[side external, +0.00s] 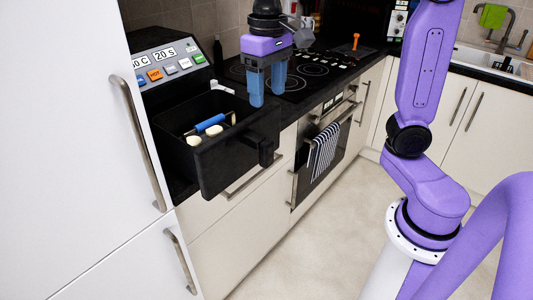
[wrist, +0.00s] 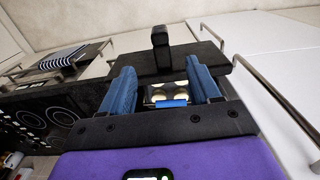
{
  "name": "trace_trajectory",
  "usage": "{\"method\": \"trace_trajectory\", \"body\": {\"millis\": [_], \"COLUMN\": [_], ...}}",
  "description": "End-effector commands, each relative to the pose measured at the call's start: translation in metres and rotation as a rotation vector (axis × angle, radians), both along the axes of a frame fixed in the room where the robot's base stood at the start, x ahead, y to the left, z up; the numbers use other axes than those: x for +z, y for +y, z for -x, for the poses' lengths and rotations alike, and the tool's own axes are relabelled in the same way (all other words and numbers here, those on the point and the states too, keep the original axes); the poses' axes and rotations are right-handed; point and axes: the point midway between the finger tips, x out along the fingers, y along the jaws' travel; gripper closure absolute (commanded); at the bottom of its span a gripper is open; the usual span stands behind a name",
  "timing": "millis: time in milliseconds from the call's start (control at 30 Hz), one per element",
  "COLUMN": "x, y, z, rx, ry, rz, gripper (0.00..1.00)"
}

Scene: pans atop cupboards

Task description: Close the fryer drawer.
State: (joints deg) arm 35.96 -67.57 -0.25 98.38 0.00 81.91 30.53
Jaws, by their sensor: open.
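The black fryer drawer (side external: 235,158) is pulled out from the fryer (side external: 160,68), which has a grey button panel with two displays. A blue-handled tool (side external: 208,124) and several pale pieces lie inside the drawer. A black handle (side external: 264,150) sticks out from the drawer's front. My gripper (side external: 268,99) has blue fingers pointing down and is open, above and behind the drawer's right side in the side view. In the wrist view the drawer front (wrist: 180,62) and its handle (wrist: 160,45) show beyond my fingers (wrist: 165,90). No contact is clear.
A black hob (side external: 300,78) lies right of the fryer, with an orange-handled item (side external: 355,42) on it. A striped towel (side external: 324,150) hangs on the oven front. A tall white cupboard (side external: 65,110) with a long handle stands left. The floor (side external: 330,220) before the drawer is clear.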

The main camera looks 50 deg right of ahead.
Motion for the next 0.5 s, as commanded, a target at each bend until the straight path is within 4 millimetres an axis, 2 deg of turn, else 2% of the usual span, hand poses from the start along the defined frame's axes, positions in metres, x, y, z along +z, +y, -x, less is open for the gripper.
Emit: {"method": "trace_trajectory", "body": {"millis": [100, 233, 500], "x": [-0.001, -0.014, -0.063], "y": [-0.001, -0.002, -0.002], "z": [-0.004, -0.003, -0.002], "rx": [-0.024, -0.022, -0.02], "ry": [0.001, 0.003, 0.005], "rz": [0.001, 0.002, 0.003], "gripper": [0.38, 0.38, 0.38]}}
